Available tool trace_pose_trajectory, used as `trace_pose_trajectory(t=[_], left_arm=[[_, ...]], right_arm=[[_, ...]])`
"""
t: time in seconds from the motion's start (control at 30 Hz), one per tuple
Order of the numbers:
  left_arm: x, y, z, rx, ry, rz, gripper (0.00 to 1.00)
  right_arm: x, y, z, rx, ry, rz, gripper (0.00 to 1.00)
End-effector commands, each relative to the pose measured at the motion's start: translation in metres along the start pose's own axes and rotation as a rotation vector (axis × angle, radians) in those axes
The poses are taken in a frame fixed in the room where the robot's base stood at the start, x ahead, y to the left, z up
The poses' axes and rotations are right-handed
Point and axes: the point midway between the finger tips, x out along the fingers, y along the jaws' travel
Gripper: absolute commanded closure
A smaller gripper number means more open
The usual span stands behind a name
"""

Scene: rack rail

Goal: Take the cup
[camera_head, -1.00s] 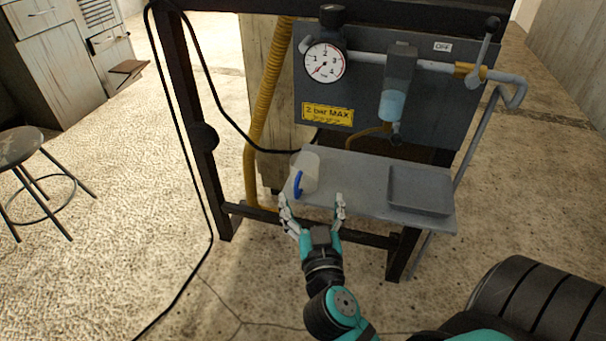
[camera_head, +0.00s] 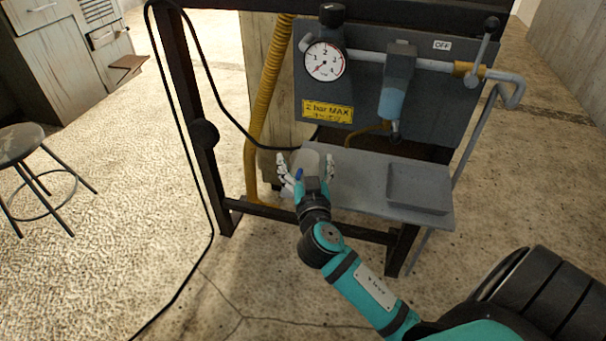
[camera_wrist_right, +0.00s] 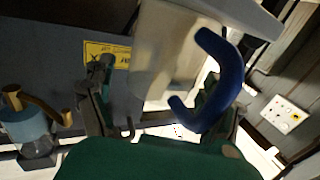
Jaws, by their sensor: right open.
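The cup is pale and translucent with a blue handle. In the head view the cup (camera_head: 309,159) stands at the left end of the grey shelf (camera_head: 350,180), partly hidden by my right gripper. My right gripper (camera_head: 306,168) is open, with one finger on each side of the cup. In the right wrist view the cup (camera_wrist_right: 172,60) fills the middle between the spread fingers of the gripper (camera_wrist_right: 165,110), and its blue handle (camera_wrist_right: 226,65) faces the camera. I cannot tell whether the fingers touch the cup. My left gripper is not in view.
A grey tray (camera_head: 420,207) sits at the shelf's right end. Above are a pressure gauge (camera_head: 325,61), a dispenser with blue liquid (camera_head: 392,100) and a lever (camera_head: 486,38). A dark frame post (camera_head: 196,130) and black cable stand at left. A stool (camera_head: 20,145) is far left.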

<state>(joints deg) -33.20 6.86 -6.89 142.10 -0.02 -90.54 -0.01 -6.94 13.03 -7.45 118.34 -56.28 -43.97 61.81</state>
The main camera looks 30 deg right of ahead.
Motion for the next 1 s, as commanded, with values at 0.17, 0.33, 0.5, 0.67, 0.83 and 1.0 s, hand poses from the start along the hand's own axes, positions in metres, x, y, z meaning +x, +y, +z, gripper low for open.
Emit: trace_pose_trajectory(t=[0.17, 0.33, 0.5, 0.67, 0.83, 1.0], left_arm=[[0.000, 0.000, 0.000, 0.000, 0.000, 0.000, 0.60], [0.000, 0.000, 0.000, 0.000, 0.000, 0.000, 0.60], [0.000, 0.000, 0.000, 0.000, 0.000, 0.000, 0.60], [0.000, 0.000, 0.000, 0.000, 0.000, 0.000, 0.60], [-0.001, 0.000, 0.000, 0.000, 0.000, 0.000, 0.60], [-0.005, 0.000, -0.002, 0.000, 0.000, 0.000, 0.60]], right_arm=[[-0.001, 0.000, 0.000, 0.000, -0.001, 0.000, 0.21], [-0.001, 0.000, 0.001, 0.000, -0.001, 0.000, 0.43], [-0.001, 0.000, 0.001, 0.000, -0.001, 0.000, 0.65], [-0.001, 0.000, 0.000, 0.000, 0.000, 0.000, 0.74], [-0.001, 0.000, -0.001, 0.000, 0.000, 0.000, 0.74], [-0.001, 0.000, -0.011, 0.001, 0.001, 0.000, 0.74]])
